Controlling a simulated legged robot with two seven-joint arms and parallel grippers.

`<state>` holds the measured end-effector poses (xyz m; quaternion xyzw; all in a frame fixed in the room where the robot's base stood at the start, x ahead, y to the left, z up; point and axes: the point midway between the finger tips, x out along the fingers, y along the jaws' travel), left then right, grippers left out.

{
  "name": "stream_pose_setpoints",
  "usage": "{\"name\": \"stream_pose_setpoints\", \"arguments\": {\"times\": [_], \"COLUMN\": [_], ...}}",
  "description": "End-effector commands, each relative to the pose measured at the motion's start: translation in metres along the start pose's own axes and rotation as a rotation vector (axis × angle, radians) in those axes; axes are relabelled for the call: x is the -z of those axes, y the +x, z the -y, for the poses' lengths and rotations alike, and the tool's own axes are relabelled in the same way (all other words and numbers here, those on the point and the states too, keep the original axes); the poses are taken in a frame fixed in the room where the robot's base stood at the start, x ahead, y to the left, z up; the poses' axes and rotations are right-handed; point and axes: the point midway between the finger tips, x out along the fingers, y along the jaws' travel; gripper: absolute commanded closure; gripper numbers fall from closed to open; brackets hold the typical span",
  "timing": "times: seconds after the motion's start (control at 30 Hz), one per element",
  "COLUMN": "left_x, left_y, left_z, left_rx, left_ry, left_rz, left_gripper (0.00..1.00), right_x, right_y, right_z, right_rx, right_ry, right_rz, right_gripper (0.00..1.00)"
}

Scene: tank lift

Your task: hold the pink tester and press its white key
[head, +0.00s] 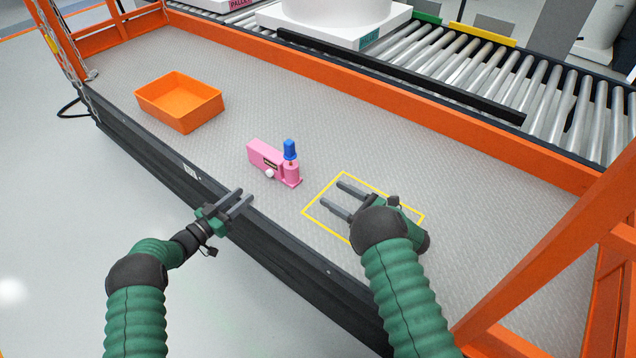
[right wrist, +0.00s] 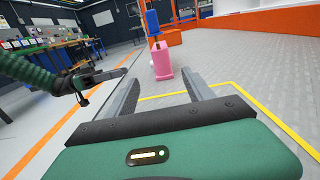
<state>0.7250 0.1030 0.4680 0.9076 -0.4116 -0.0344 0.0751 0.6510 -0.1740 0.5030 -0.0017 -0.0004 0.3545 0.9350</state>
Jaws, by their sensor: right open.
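The pink tester (head: 267,157) stands on the grey platform near its front edge, with a blue top (head: 290,149) at its right end. Its white key (head: 269,173) faces the front edge. In the right wrist view the tester (right wrist: 162,62) shows beyond my fingers, its key not clear. My left gripper (head: 240,202) is in front of the tester, near the platform's front edge, with its two fingers apart and nothing between them. My right gripper (head: 343,194) is open and empty above the yellow outlined square, right of the tester and apart from it.
An orange bin (head: 180,101) stands left of the tester. The yellow outline (head: 313,201) marks the platform floor under my right gripper. Orange rails (head: 480,120) bound the platform at the back and right, with a roller conveyor (head: 470,68) behind. The platform between bin and tester is clear.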

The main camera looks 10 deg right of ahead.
Motion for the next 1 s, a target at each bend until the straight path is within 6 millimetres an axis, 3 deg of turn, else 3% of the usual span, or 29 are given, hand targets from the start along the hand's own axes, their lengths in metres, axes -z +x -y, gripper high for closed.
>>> {"name": "stream_pose_setpoints", "arguments": {"times": [0.4,0.6,0.77,1.0], "left_x": [0.0,0.0,0.0,0.0], "left_y": [0.0,0.0,0.0,0.0], "left_z": [0.0,0.0,0.0,0.0], "left_rx": [0.0,0.0,0.0,0.0], "left_ry": [0.0,0.0,0.0,0.0], "left_rz": [0.0,0.0,0.0,0.0], "left_gripper": [0.64,0.64,0.64,0.64], "right_x": [-0.001,-0.001,0.0,-0.001], "right_y": [0.1,0.137,0.148,0.149], "right_z": [0.0,0.001,0.002,0.002], "right_rx": [0.001,0.003,0.005,0.006], "right_ry": [0.003,0.003,0.004,0.004], "right_rz": [0.003,0.002,0.0,0.0], "right_gripper": [0.39,0.39,0.39,0.39]}}
